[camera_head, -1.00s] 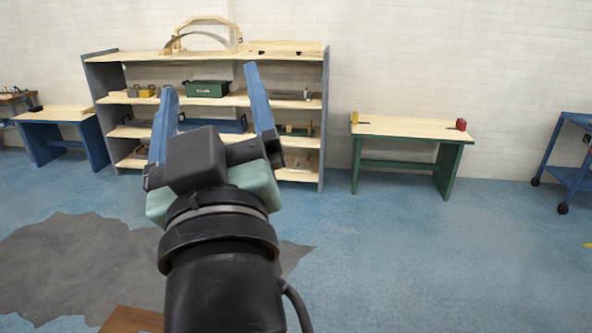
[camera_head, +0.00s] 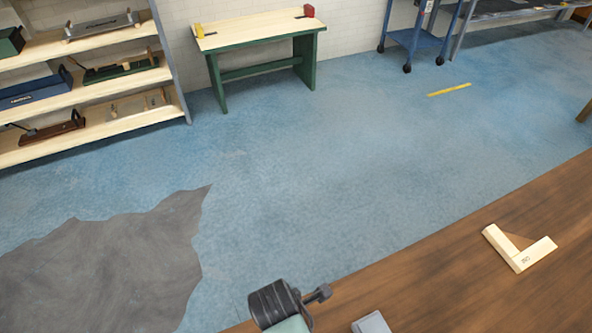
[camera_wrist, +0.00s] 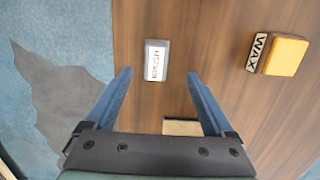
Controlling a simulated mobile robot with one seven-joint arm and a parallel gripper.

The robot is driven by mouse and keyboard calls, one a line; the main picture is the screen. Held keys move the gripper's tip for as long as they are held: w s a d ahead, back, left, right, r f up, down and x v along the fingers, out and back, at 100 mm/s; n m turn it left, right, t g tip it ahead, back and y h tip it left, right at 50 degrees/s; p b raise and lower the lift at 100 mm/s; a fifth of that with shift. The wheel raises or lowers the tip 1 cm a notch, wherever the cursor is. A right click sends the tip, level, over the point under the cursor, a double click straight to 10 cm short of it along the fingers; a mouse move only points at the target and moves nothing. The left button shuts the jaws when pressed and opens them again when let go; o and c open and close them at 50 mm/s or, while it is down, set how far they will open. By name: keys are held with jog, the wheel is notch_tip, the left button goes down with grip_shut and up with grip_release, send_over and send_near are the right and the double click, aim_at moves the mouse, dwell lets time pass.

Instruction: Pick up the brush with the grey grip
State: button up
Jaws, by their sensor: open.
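A grey block with a white label reading BRUSH (camera_wrist: 157,58) lies on the brown wooden tabletop in the wrist view. A grey block (camera_head: 371,324), likely the same one, is cut off by the bottom edge of the head view. My gripper (camera_wrist: 159,74) is open and empty, its two blue fingers spread wide. In the wrist view the brush shows between and just beyond the fingertips, apart from both. The height of the fingers above it is hard to tell. In the head view only part of my arm shows, and the fingers are out of frame.
The tabletop (camera_head: 450,250) also bears a yellow block (camera_wrist: 286,56) with a WAX label on the right, and a pale wooden L-shaped piece (camera_head: 520,248). A pale piece (camera_wrist: 182,127) is partly hidden by my gripper. Shelves (camera_head: 90,95) and a green bench (camera_head: 262,67) stand beyond.

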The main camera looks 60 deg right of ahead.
jog(key=shift+d+f, duration=0.2)
jog(key=shift+f, duration=1.05)
jog(key=shift+d+f, duration=0.15)
jog(key=shift+f, duration=1.15)
jog(key=shift+d+f, duration=0.2)
jog(key=shift+f, duration=1.05)
grip_shut()
